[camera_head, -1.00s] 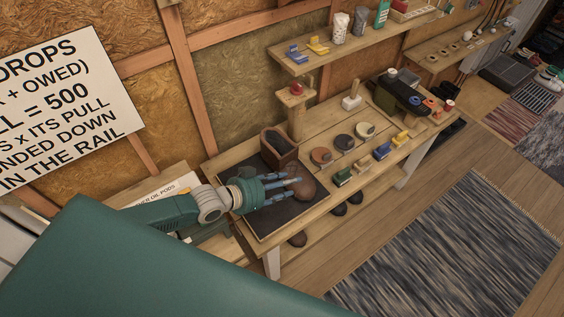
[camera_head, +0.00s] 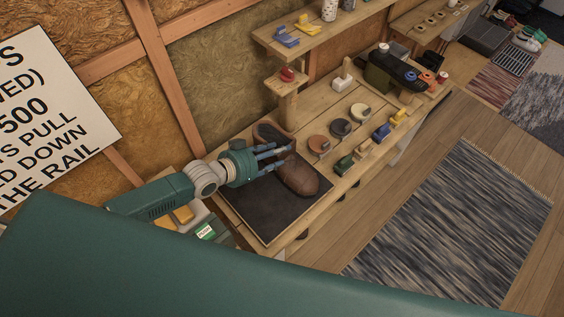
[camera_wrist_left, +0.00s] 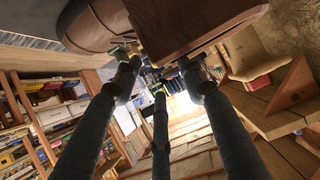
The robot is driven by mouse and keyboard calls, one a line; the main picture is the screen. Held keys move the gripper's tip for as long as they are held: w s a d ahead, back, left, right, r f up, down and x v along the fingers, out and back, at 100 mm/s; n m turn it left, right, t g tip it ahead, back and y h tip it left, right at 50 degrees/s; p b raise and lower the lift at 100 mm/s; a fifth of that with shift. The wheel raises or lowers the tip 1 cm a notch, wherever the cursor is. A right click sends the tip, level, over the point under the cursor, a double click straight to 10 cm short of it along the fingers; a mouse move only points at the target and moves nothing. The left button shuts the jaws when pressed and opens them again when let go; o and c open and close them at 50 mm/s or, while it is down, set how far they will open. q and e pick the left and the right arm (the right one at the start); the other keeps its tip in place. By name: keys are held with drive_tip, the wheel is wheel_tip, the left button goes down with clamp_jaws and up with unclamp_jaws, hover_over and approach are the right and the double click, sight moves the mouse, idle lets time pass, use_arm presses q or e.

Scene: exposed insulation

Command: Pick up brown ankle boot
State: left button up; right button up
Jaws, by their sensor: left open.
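The brown ankle boot (camera_head: 299,176) stands on a dark mat (camera_head: 262,210) at the near left end of the wooden bench, toe toward the lower right. My left gripper (camera_head: 283,157) comes in from the left, with its fingers spread at the boot's shaft and ankle. The fingers overlap the boot in the head view, and I cannot tell whether they touch it. In the left wrist view the boot (camera_wrist_left: 170,25) fills the top, just beyond the open fingertips (camera_wrist_left: 160,80). Nothing is held between them. My right gripper is not in view.
Round tins (camera_head: 340,127) and small brushes or blocks (camera_head: 381,131) sit further along the bench. A post with a small ledge (camera_head: 287,84) rises behind the boot, under a shelf (camera_head: 275,40). A striped rug (camera_head: 455,225) lies on the open floor to the right.

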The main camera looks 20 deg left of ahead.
sight(287, 159)
use_arm(q)
drive_tip(key=shift+w+d+f, duration=0.1)
drive_tip(key=shift+w+f, duration=0.2)
drive_tip(key=shift+w, duration=0.1)
drive_tip(key=b+x, duration=0.4)
drive_tip(key=shift+f, duration=0.3)
drive_tip(key=shift+w+d, duration=0.2)
drive_tip(key=shift+w, duration=0.05)
drive_tip(key=shift+a, duration=0.1)
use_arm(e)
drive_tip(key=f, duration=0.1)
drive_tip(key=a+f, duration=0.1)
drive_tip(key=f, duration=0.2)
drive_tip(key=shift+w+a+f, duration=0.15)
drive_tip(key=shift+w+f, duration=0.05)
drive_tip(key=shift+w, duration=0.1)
use_arm(q)
drive_tip(key=shift+r, duration=0.1)
clamp_jaws()
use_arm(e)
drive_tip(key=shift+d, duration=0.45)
use_arm(q)
drive_tip(key=shift+w+r, duration=0.1)
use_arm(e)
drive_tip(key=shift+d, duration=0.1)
